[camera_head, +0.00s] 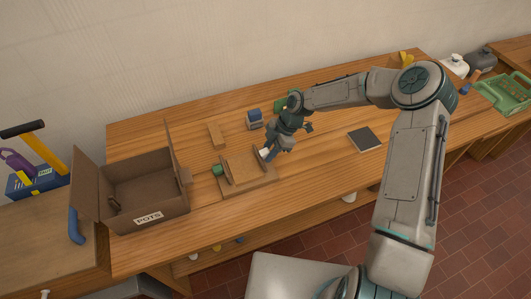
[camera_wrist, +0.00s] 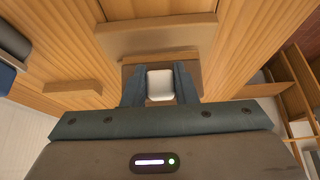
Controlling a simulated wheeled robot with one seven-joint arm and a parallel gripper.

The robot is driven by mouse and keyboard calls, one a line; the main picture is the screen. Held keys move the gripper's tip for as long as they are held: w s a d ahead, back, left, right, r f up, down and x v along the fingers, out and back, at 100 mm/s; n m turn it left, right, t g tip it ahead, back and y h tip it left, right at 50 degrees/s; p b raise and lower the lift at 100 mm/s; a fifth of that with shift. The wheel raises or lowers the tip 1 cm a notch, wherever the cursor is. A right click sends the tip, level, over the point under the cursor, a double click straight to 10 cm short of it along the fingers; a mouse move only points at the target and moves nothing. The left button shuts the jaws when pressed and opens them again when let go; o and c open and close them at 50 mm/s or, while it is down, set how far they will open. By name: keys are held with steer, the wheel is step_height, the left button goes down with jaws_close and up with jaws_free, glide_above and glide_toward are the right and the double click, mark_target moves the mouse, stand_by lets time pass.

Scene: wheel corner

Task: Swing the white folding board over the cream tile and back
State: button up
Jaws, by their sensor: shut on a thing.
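My gripper (camera_head: 270,150) is shut on a small white piece (camera_wrist: 160,84) that sits between the two fingers in the wrist view. The white piece also shows at the fingertips in the head view (camera_head: 264,154). I cannot tell whether it is part of the white folding board. It is at the far right end of a wooden fixture (camera_head: 248,187) with brown upright parts, lying on the bench. I cannot make out a cream tile; my gripper covers part of the fixture.
An open cardboard box marked POTS (camera_head: 148,218) stands left of the fixture. A green piece (camera_head: 217,170) is at its left. Behind are a wooden block (camera_head: 216,136) and a blue-grey box (camera_head: 254,119). A dark square plate (camera_head: 365,139) lies to the right, with bare bench around it.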

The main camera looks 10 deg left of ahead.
steer(key=y+b, duration=0.1)
steer(key=d+f+g+y+b, duration=0.1)
steer(key=b, duration=0.1)
steer(key=shift+w+f, duration=0.25)
steer(key=shift+w, duration=0.15)
steer(key=shift+d+g+y+b, duration=0.1)
steer(key=shift+g+y+b, duration=0.45)
steer(key=shift+b, duration=0.3)
steer(key=o, duration=1)
steer(key=shift+f, duration=0.1)
steer(key=b+v, duration=0.3)
steer(key=v, duration=1.1)
steer(key=shift+d+f, duration=0.1)
